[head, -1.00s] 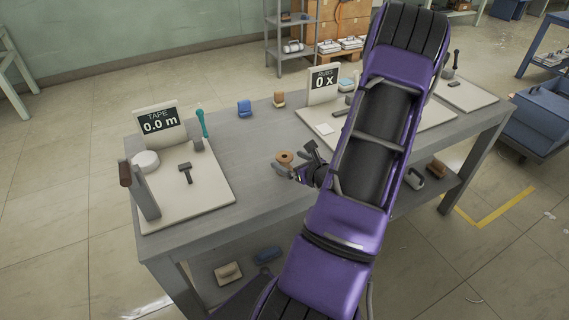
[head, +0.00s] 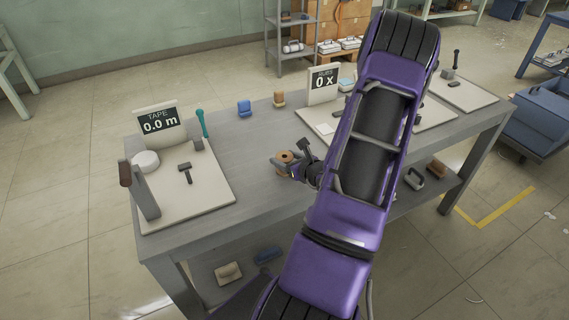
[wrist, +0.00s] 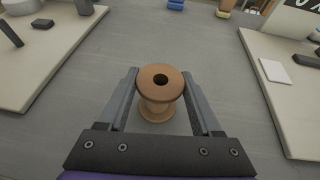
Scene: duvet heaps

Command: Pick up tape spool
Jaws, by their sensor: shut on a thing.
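The tape spool (wrist: 158,87) is a small brown-orange spool with wide flanges and a dark centre hole. It stands upright between my gripper's fingers in the wrist view. In the head view the spool (head: 285,157) is at the middle of the grey table. My gripper (wrist: 162,100) is shut on the spool, with one finger on each side of its narrow waist. My gripper (head: 287,163) also shows at the spool in the head view. I cannot tell whether the spool's base touches the table.
The grey table (head: 240,150) is clear around the spool. Another board with a "0 x" sign (head: 323,83) is at right. Blue (head: 244,108) and tan (head: 279,98) items stand behind.

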